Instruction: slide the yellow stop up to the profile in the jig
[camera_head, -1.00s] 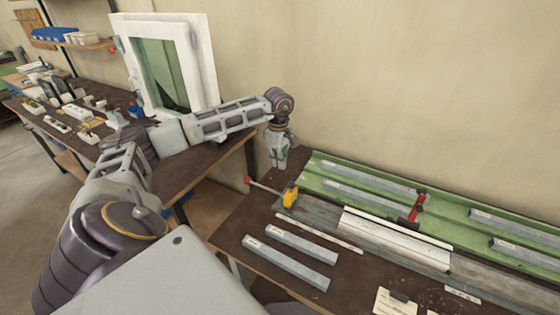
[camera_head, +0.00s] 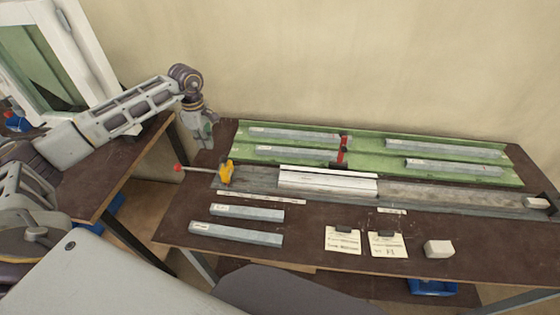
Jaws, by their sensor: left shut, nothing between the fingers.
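The yellow stop (camera_head: 227,173) sits at the left part of the grey jig bed (camera_head: 440,195). A rod with a red knob (camera_head: 178,167) reaches out to its left. The white profile (camera_head: 328,182) lies in the jig to the right of the stop, with a gap of bare bed between them. My left gripper (camera_head: 207,145) is shut and empty, pointing down behind and slightly left of the stop, apart from it. My right gripper is not in view.
A green tray (camera_head: 385,148) with several grey bars runs behind the jig, with a red clamp (camera_head: 342,150) near its middle. Two loose bars (camera_head: 247,213), paper cards (camera_head: 343,241) and a pale block (camera_head: 438,249) lie in front. A window frame (camera_head: 45,60) stands at left.

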